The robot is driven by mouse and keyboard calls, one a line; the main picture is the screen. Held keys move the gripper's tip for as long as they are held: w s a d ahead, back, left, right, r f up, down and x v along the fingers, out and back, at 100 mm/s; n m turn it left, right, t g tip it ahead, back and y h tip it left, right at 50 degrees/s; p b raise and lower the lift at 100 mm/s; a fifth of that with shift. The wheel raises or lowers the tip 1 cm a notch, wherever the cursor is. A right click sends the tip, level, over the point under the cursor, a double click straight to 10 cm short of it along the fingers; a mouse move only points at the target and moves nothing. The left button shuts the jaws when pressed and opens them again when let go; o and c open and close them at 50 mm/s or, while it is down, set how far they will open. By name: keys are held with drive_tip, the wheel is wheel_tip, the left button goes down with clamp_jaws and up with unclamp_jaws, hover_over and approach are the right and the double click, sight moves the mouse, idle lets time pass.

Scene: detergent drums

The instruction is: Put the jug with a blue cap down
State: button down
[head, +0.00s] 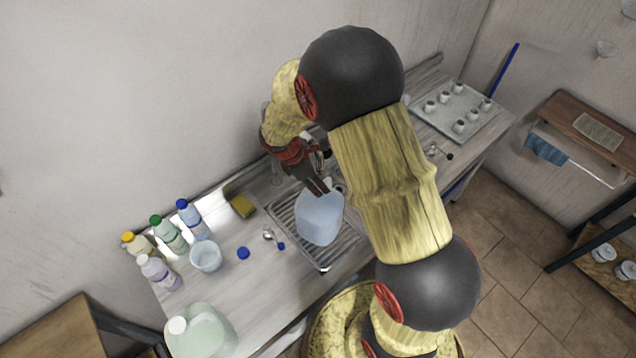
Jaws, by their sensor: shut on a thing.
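A pale blue translucent jug (318,220) is in the middle of the head view, over the ribbed metal drainboard (284,216) of the counter. My gripper (319,187) comes from above and is shut on the jug at its top. The gripper and arm hide part of the jug's top, and I cannot make out a blue cap on it. The jug looks roughly upright. I cannot tell whether its base touches the drainboard or hangs just above it.
Several capped bottles (172,234) and a white tub (206,256) stand left on the counter. A white-capped jug (200,332) is at the front left. Blue caps (243,253) and a yellow sponge (243,205) lie nearby. A tray (468,112) with small cups is at the far right.

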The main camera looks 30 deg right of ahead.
drive_tip(key=shift+s+f, duration=0.1)
drive_tip(key=shift+f, duration=0.3)
drive_tip(key=shift+s+f+b, duration=0.1)
drive_tip(key=shift+f+b, duration=0.1)
drive_tip(key=shift+b, duration=0.1)
drive_tip(key=c, duration=2)
unclamp_jaws()
drive_tip(key=shift+s, duration=0.1)
drive_tip(key=o, duration=0.5)
drive_tip(key=shift+s+f, duration=0.2)
drive_tip(key=shift+f, duration=0.05)
drive_tip(key=w+d+v, duration=0.1)
drive_tip(key=v, duration=1.3)
drive_tip(key=s+a+r+m+t+y, duration=0.1)
drive_tip(key=s+a+r+m+t, duration=0.1)
drive_tip(key=s+r+m, duration=0.3)
drive_tip(key=s+a+r+m+t+y, duration=0.1)
drive_tip(key=s+r+m+t+y, duration=0.1)
drive_tip(key=s+r+m, duration=0.3)
drive_tip(key=s+a+r+m+t+y, duration=0.1)
drive_tip(key=s+r+m, duration=0.4)
drive_tip(key=s, duration=0.6)
drive_tip(key=shift+a+r+m+t, duration=0.4)
drive_tip(key=shift+a+r+t, duration=0.45)
drive_tip(key=shift+r, duration=0.15)
